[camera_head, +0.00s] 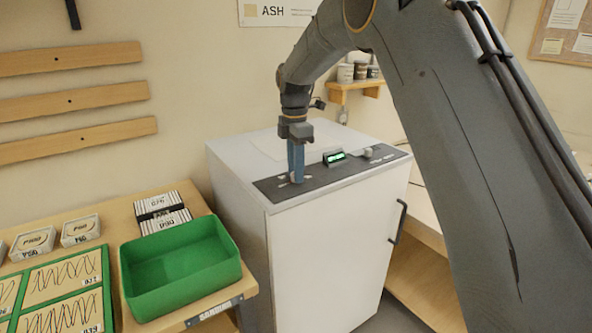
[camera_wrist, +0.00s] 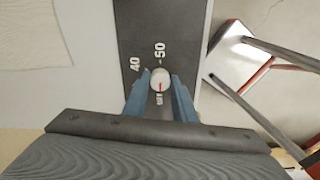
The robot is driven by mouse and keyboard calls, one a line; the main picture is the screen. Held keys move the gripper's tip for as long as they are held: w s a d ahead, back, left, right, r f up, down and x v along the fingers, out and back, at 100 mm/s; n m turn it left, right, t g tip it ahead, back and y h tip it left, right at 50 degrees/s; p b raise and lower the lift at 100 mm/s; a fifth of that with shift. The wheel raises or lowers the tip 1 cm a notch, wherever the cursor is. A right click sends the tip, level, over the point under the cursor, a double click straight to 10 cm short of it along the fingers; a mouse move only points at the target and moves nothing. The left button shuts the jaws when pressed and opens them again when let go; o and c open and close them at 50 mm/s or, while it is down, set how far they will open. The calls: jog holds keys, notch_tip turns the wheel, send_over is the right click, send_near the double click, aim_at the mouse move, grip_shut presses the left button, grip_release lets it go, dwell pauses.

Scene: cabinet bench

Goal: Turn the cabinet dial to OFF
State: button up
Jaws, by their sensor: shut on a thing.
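The white cabinet (camera_head: 330,240) has a dark control panel (camera_head: 325,178) along its top front edge. My gripper (camera_head: 296,178) points straight down at the left part of this panel, and its blue fingers hide most of the dial there. In the wrist view the round pale dial (camera_wrist: 160,78) sits between the fingertips of my gripper (camera_wrist: 160,82), which is shut on it. The numbers 40 and 50 stand above the dial.
A small green-lit display (camera_head: 334,157) and a grey knob (camera_head: 368,153) are farther right on the panel. A black handle (camera_head: 398,221) is on the cabinet's front. A green bin (camera_head: 180,268) stands on the wooden bench at left. A small shelf with cups (camera_head: 357,84) hangs behind.

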jog(key=shift+w+r, duration=0.2)
jog(key=o, duration=1)
jog(key=shift+o, duration=0.2)
jog(key=shift+f, duration=0.1)
jog(key=shift+r+b, duration=1.05)
jog(key=shift+r, duration=2.85)
